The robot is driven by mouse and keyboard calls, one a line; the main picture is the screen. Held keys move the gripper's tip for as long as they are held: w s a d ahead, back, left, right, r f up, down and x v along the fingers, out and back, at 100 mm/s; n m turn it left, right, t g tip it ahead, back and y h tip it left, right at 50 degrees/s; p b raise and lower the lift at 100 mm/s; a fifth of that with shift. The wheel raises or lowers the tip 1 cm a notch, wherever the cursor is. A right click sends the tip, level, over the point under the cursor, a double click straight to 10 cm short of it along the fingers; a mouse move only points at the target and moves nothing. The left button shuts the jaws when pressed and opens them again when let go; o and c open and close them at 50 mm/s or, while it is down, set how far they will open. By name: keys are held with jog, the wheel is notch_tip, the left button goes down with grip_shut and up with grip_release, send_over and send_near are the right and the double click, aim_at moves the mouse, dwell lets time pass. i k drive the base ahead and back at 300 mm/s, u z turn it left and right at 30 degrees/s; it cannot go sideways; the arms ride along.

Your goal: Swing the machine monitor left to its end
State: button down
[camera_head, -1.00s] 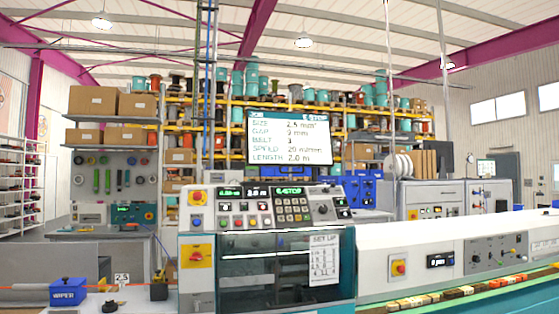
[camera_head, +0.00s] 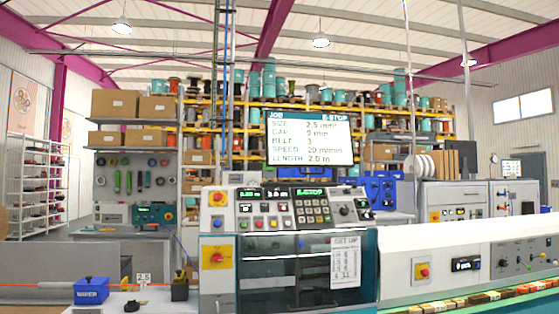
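The machine monitor (camera_head: 308,137) is a flat white screen with dark job text, standing above the machine's control panel (camera_head: 290,207). It faces me almost squarely, tilted slightly in the picture. Its text reads JOB, E-STOP, SIZE, belt, speed and length lines. The monitor's mount is mostly hidden behind the panel. My gripper is not in view.
The teal and white machine (camera_head: 290,265) fills the front middle, with a long white cover running right. A blue WIPER box (camera_head: 91,290) and a black holder (camera_head: 180,286) sit on the left bench. Shelves of reels (camera_head: 280,95) stand behind.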

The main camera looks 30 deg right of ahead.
aim_at(299, 140)
jog(key=u, duration=0.05)
jog(key=i, duration=1)
jog(key=z, duration=0.05)
